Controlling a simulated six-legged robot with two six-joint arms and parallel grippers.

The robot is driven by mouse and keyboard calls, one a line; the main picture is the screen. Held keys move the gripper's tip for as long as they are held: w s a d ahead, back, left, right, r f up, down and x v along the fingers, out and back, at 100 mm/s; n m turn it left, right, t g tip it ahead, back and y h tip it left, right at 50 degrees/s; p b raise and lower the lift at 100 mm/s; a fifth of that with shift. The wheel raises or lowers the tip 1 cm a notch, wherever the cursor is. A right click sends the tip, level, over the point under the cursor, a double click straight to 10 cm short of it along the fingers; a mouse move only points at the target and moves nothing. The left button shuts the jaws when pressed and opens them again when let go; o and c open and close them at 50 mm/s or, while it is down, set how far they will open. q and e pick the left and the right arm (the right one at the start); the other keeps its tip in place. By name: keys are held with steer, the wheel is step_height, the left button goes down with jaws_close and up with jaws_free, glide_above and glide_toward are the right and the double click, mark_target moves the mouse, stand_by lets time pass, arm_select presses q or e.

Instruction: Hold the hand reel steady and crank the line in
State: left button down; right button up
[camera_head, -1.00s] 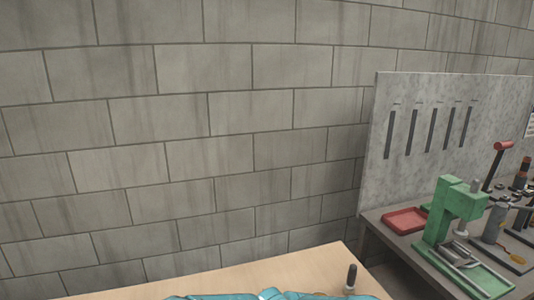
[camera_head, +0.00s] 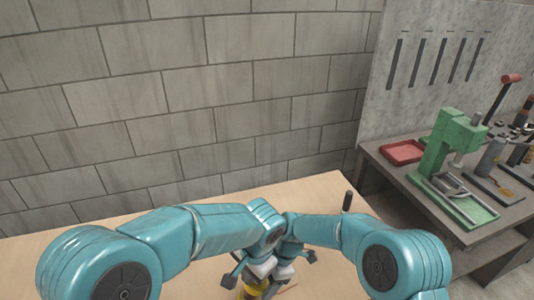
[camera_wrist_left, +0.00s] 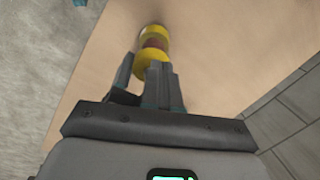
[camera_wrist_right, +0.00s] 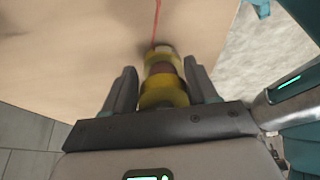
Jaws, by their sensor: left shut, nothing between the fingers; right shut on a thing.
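The hand reel (camera_wrist_right: 161,92) has yellow flanges and a dark reddish middle. In the head view its yellow edge (camera_head: 250,292) shows at the bottom, largely hidden by my grippers. My right gripper (camera_wrist_right: 162,72) is shut on the reel, with one finger on each side of it. A thin red line (camera_wrist_right: 156,18) runs from the reel's far end across the table. My left gripper (camera_wrist_left: 147,62) is shut and empty, its fingertips close to the yellow reel (camera_wrist_left: 152,42). I cannot tell whether they touch. The crank is not clearly visible.
The pale wooden table (camera_head: 60,245) is mostly clear to the left. A dark upright peg (camera_head: 347,200) stands near its right side. A grey bench with a green press (camera_head: 440,140) and a red tray (camera_head: 402,152) stands to the right. A block wall (camera_head: 200,90) is behind.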

mark_target(254, 285)
arm_select(q)
steer(key=shift+w+a, duration=0.15)
steer(key=shift+w, duration=0.15)
steer(key=shift+w, duration=0.1)
steer(key=shift+a, duration=0.2)
steer(key=shift+s+a+r, duration=0.15)
steer(key=shift+s+r, duration=0.05)
steer(key=shift+w+d+r, duration=0.1)
steer(key=shift+d+r, duration=0.2)
steer(key=shift+r, duration=0.6)
steer(key=shift+w+d+r, duration=0.15)
steer(key=shift+d+r, duration=0.2)
steer(key=shift+r, duration=0.6)
steer(key=shift+w+d+r, duration=0.1)
steer(key=shift+d+r, duration=0.2)
steer(key=shift+r, duration=0.6)
arm_select(e)
steer(key=o, duration=1.2)
